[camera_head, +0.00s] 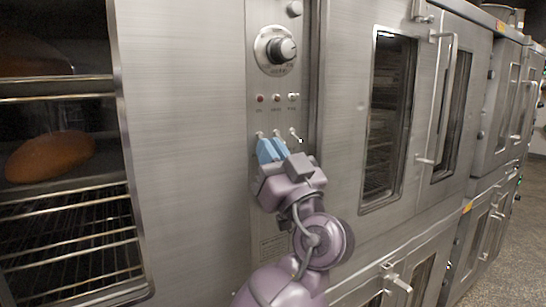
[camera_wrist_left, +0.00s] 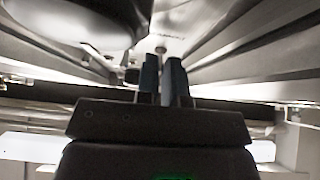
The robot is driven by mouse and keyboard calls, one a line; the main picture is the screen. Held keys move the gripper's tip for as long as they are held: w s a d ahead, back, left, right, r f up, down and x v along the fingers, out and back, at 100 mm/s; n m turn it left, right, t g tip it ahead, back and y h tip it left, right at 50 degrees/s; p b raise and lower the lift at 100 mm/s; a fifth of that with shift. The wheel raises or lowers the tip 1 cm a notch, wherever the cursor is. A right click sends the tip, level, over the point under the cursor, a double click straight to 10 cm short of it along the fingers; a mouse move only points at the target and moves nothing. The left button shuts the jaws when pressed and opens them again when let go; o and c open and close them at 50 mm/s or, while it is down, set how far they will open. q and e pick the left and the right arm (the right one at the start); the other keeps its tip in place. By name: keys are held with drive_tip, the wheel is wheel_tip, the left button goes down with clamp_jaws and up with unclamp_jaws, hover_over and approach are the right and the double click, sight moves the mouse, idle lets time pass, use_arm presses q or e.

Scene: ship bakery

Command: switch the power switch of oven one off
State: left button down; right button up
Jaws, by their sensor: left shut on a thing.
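Oven one's control panel (camera_head: 265,190) is the upright steel strip left of the oven door with the window. A row of small toggle switches sits on it, with the right one (camera_head: 294,132) clear of my fingers. My left gripper (camera_head: 271,148) is at the left and middle switches, its blue fingertips against the row. In the left wrist view its two fingers (camera_wrist_left: 163,78) are close together, with a small metal switch (camera_wrist_left: 161,49) between their tips. I cannot read which switch is the power switch, nor its position. My right gripper is not in view.
A round black knob (camera_head: 281,49) and a row of small indicator lamps (camera_head: 276,98) are above the switches. An oven door (camera_head: 390,120) with a long handle is to the right.

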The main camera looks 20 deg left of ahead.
use_arm(q)
drive_tip(key=shift+r, duration=0.1)
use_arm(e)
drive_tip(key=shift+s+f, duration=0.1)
use_arm(q)
drive_tip(key=c, duration=1.2)
unclamp_jaws()
drive_tip(key=shift+c, duration=0.2)
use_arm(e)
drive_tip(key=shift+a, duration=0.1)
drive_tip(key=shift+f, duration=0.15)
